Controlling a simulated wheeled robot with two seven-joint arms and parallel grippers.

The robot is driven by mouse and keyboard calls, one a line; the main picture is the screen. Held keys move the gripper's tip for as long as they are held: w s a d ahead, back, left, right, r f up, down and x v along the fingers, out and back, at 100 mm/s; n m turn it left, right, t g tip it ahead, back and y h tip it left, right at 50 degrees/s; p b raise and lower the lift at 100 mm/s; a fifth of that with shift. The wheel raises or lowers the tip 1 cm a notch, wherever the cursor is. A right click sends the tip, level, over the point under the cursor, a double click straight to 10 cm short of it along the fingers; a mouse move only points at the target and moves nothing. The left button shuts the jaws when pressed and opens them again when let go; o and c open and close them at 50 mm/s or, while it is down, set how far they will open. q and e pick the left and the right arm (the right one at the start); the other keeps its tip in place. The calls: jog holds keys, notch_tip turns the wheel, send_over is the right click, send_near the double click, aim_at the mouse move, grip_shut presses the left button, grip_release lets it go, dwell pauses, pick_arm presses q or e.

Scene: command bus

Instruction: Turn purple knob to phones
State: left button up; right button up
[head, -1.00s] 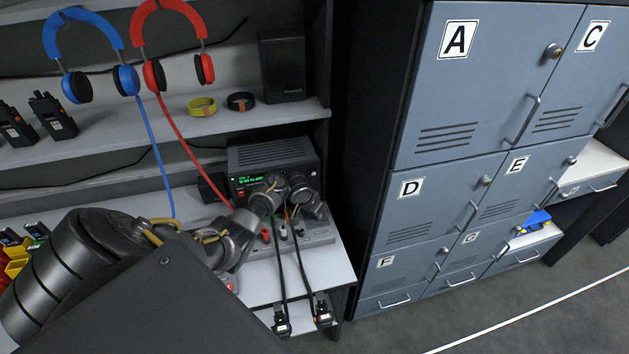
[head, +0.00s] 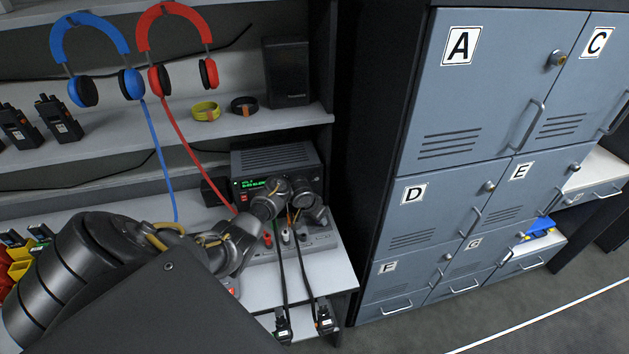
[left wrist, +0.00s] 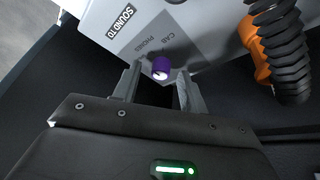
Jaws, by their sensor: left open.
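The purple knob (left wrist: 161,67) sits on a pale grey panel (left wrist: 205,22) in the left wrist view. A light mark shows on its face. Beside it the panel reads SOUND TO, CAB and PHONES; I cannot tell which label the knob points at. My left gripper (left wrist: 158,77) is open, its two fingers on either side of the knob, with gaps visible. In the head view my left wrist covers the knob and the fingers, above the grey panel (head: 318,241) on the lower shelf. My right gripper is not in view.
A black radio with a green display (head: 256,183) stands behind the panel. Dark cables (head: 280,275) hang in front of it to handsets. Blue headphones (head: 90,45) and red headphones (head: 175,40) hang at left. An orange connector with a black coiled cord (left wrist: 282,50) is close to the right finger.

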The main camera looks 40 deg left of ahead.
pick_arm(q)
jog(key=v, duration=1)
jog(key=shift+r, duration=0.2)
jog(key=shift+s, duration=0.1)
